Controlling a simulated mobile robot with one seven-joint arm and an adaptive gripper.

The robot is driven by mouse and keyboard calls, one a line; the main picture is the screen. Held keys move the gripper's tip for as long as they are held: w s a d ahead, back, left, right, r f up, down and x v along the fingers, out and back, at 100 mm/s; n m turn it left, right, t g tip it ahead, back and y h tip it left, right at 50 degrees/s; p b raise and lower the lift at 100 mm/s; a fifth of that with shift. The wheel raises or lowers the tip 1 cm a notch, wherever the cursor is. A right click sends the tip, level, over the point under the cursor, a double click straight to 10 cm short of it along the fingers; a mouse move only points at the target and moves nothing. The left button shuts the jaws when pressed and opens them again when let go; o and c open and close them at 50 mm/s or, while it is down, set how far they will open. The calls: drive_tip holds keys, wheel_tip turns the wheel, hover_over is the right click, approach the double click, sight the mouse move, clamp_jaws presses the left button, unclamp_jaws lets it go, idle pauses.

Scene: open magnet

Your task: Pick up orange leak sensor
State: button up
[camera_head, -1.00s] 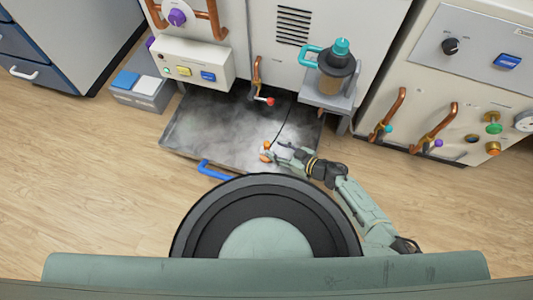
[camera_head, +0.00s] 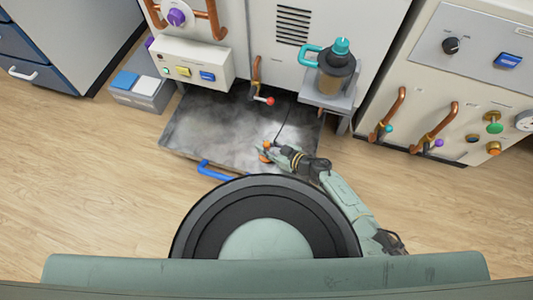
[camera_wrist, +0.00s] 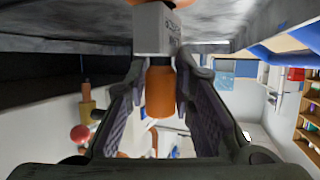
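The orange leak sensor (camera_head: 266,145) is at the front right of the grey drip tray (camera_head: 195,125), with a dark cable running up behind it. In the wrist view it has an orange cylinder (camera_wrist: 160,92) joined to a pale block with small lettering (camera_wrist: 153,30). My gripper (camera_head: 274,150) reaches it from the right. My fingers partly hide the sensor in the head view.
A blue handle (camera_head: 215,171) is at the tray's front edge. A red-tipped lever (camera_head: 270,100) hangs above the tray. A shelf (camera_head: 330,98) with a teal-topped container (camera_head: 337,68) juts out at the right. Open wooden floor lies on both sides.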

clamp_jaws()
idle(0.7)
